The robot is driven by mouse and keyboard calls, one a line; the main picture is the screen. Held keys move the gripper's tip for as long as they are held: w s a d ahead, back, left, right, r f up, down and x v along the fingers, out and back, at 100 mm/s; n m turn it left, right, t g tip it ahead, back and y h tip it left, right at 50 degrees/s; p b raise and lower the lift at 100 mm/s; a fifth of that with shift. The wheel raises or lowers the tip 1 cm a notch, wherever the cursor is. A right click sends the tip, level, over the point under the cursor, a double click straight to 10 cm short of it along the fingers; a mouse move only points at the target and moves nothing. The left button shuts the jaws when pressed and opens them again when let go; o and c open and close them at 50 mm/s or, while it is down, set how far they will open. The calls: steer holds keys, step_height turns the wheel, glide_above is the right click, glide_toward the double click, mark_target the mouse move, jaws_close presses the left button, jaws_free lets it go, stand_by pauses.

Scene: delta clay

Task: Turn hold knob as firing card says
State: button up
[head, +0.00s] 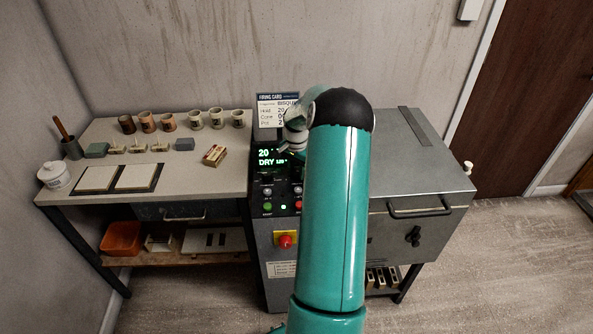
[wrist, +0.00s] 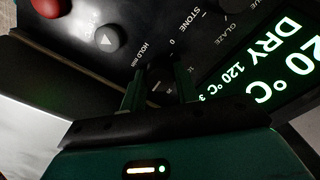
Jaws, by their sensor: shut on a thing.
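In the wrist view, my gripper (wrist: 159,82) is shut on the hold knob (wrist: 158,75), beside the "HOLD min" label. The knob is dark and mostly hidden between the fingers, so its pointer and setting cannot be read. The green display (head: 272,157) shows "20" and "DRY"; the wrist view shows "20 °C" and "DRY 120 °C". In the head view my arm hides my fingers.
In the head view, a red stop button (head: 285,241) is below the panel. The bench (head: 205,185) at left holds pots, tiles and a small box (head: 214,155).

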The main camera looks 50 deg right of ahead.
mark_target(296, 171)
steer(key=n, duration=0.5)
steer(key=shift+n, duration=0.3)
steer(key=n, duration=0.5)
steer(key=shift+n, duration=0.3)
steer(key=o, duration=1)
steer(key=shift+c, duration=0.2)
step_height(296, 171, up, 14)
stand_by(0.3)
